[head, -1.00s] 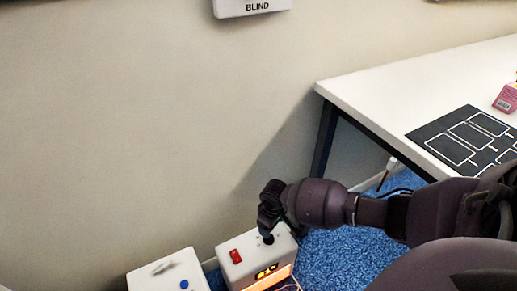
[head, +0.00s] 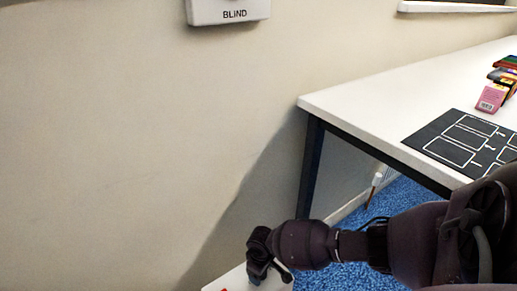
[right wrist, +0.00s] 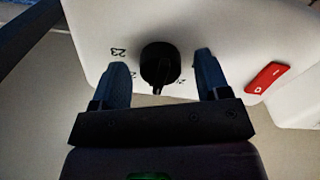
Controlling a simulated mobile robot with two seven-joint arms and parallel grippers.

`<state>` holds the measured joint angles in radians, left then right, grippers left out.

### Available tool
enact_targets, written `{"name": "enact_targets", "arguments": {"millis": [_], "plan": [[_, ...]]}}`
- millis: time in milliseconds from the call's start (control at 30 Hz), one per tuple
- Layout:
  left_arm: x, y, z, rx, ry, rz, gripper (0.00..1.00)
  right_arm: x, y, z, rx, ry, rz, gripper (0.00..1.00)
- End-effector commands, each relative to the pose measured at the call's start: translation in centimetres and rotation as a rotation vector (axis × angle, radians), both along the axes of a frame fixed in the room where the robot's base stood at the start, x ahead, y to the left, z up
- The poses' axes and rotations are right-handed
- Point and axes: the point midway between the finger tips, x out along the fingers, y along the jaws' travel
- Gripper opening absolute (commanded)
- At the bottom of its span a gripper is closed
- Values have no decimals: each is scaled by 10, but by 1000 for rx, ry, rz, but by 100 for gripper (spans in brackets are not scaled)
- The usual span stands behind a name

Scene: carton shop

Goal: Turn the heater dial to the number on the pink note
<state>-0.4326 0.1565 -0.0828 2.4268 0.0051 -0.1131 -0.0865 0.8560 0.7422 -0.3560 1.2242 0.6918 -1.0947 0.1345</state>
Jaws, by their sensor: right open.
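The white heater (head: 235,281) is at the bottom edge of the head view, mostly cut off. In the right wrist view its white face (right wrist: 220,25) carries a black dial (right wrist: 160,64) with a pointer toward the bottom of the picture. A "23" is printed left of the dial; another number by the pointer is partly hidden and unreadable. My right gripper (right wrist: 163,70) is open, one finger on each side of the dial, with gaps showing. In the head view my right gripper (head: 262,270) is over the heater. No pink note is in view. My left gripper is not in view.
A red switch (right wrist: 267,77) sits on the heater face, right of the fingers. A white table (head: 370,105) with a black outlined mat (head: 440,135) and a pink box (head: 491,98) stands at right. A "BLIND" wall panel (head: 228,13) is above. Blue carpet (head: 350,275) lies below.

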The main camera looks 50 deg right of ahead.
Motion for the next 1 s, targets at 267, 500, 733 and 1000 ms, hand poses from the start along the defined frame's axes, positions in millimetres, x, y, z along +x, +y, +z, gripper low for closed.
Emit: {"name": "enact_targets", "arguments": {"millis": [267,500,733,1000], "plan": [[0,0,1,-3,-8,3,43,1,0,-3,0,-2,0,69],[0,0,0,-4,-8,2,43,1,0,-3,0,-2,0,45],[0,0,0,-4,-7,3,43,1,0,-3,0,-1,0,20],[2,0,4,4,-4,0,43,2,0,0,0,-3,-52,20]]}}
